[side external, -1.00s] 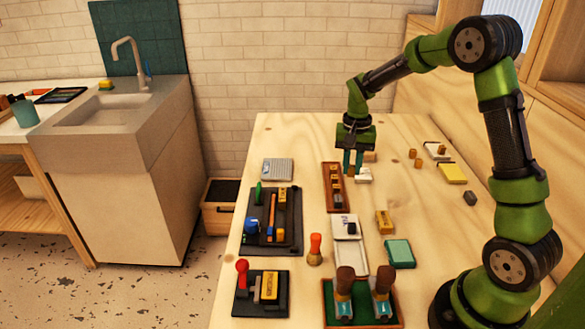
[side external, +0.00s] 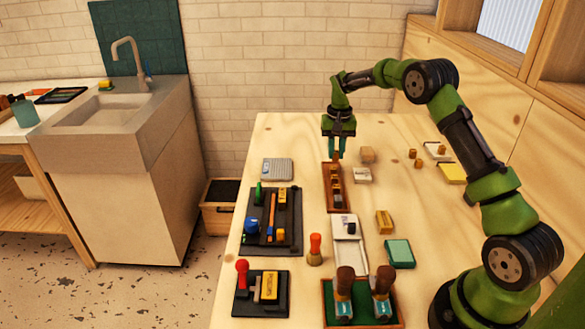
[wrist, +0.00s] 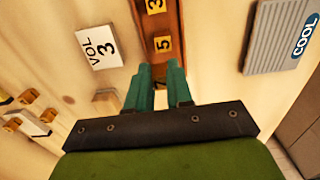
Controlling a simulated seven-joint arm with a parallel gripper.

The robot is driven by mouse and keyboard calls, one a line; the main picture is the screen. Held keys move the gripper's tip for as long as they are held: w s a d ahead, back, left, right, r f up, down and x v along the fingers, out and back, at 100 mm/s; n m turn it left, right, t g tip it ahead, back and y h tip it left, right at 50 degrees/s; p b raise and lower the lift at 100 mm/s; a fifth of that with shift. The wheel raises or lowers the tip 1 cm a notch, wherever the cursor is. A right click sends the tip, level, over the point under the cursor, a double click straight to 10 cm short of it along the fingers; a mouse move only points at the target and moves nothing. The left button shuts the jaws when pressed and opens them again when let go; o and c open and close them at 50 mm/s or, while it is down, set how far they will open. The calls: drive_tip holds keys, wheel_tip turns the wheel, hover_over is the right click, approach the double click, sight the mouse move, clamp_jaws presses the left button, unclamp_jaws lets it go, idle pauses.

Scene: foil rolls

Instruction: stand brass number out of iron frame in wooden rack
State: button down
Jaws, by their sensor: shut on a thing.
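The wooden rack (side external: 325,200) is a long, narrow reddish-brown tray in the middle of the table with several brass number blocks standing in it. In the wrist view the rack (wrist: 176,22) shows blocks marked 3 (wrist: 154,5) and 5 (wrist: 163,43). My gripper (side external: 337,157) is over the rack's far end, fingers pointing down. It is shut on a small brownish piece, apparently a brass number, mostly hidden between the fingers. In the wrist view my gripper (wrist: 160,72) covers the rack's near part, and the held piece cannot be made out. I cannot identify an iron frame with certainty.
A white block marked VOL 3 (wrist: 100,47) lies beside the rack, with a tan block (side external: 367,155) behind it. A grey COOL plate (wrist: 285,35) lies on the other side.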

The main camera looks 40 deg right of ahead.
drive_tip(key=shift+w+d, duration=0.3)
drive_tip(key=shift+w, duration=0.6)
drive_tip(key=shift+f, duration=1.8)
drive_tip(key=shift+f, duration=0.1)
drive_tip(key=c, duration=1)
unclamp_jaws()
